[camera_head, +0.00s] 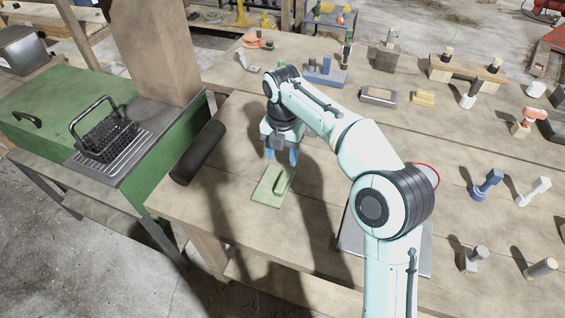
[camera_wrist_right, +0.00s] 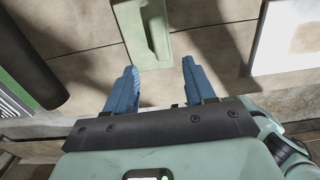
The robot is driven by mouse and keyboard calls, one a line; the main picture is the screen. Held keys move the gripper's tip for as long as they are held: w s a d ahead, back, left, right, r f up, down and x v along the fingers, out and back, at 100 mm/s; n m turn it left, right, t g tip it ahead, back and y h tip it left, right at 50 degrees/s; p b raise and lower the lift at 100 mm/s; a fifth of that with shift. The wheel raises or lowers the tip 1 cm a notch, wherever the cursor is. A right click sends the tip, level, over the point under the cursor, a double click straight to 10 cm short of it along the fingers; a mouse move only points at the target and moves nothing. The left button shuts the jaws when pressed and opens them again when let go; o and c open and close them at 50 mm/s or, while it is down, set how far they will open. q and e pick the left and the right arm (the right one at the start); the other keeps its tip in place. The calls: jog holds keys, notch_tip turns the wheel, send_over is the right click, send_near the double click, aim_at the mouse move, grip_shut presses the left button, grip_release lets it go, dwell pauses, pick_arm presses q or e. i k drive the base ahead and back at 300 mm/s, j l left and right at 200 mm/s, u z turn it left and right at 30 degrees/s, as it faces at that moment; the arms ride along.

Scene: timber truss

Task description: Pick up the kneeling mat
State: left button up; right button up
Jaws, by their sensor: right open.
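A dark rolled cylinder (camera_head: 198,153), which looks like the rolled-up kneeling mat, lies at the left end of the wooden table. It also shows at the left of the right wrist view (camera_wrist_right: 28,62). My right gripper (camera_head: 282,155) points down above the table, to the right of the roll and apart from it. Its blue fingers are spread and empty in the right wrist view (camera_wrist_right: 160,68). A flat green block with a raised handle (camera_head: 268,190) lies below and just ahead of the fingers. My left gripper is not in view.
A green bench (camera_head: 60,95) with a black basket (camera_head: 106,138) stands to the left of the table. A timber post (camera_head: 155,45) rises behind the roll. A grey plate (camera_head: 352,240) lies partly hidden under my right arm. Several tools and blocks fill the table's back and right.

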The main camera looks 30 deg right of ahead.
aim_at(182, 172)
jog(key=k+j, duration=0.8)
jog(key=k, duration=0.05)
